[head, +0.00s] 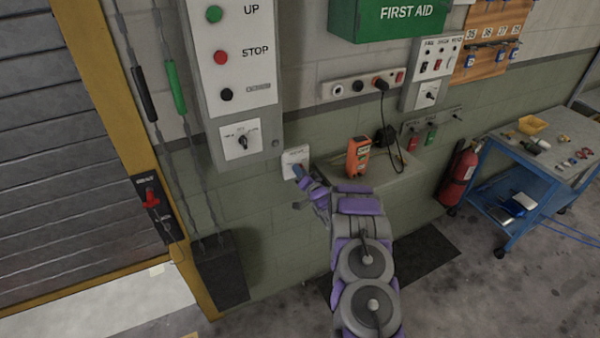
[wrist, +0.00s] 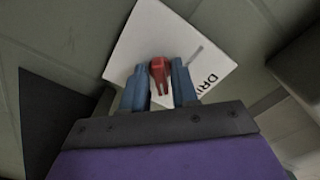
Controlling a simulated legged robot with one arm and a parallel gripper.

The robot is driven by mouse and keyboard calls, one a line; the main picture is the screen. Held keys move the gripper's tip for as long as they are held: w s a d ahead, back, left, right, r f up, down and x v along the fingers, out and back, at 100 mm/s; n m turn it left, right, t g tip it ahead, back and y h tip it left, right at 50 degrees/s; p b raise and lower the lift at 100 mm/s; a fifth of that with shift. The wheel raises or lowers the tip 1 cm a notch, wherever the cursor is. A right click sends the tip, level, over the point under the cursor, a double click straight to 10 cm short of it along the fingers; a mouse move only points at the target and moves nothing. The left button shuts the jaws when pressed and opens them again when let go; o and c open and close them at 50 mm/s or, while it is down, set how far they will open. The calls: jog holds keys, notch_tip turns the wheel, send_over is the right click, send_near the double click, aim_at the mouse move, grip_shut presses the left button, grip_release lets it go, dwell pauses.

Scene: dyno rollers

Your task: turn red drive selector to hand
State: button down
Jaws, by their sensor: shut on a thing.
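The red drive selector (wrist: 158,72) is a small red knob on a white plate with partly hidden "DRI..." lettering. In the wrist view it sits between the two blue fingers of my gripper (wrist: 158,84), which is shut on it. The plate (wrist: 135,48) looks tilted in this view. In the head view the white plate (head: 295,158) is on the green wall below the control box, and my gripper (head: 299,172) reaches its lower edge. The red knob is hidden there, and the position its pointer marks cannot be read.
The control box (head: 232,85) with UP and STOP buttons hangs above left. A shelf (head: 385,175) with an orange device (head: 358,157) stands close on the right. A blue cart (head: 520,190) is far right.

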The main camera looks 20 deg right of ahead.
jog(key=shift+d+f, duration=0.15)
jog(key=c, duration=1.2)
grip_release()
jog(key=shift+d, duration=0.1)
jog(key=shift+o, duration=0.2)
jog(key=shift+s, duration=0.1)
jog(key=s, duration=1.7)
jog(key=shift+d+p, duration=0.3)
jog(key=shift+p, duration=0.1)
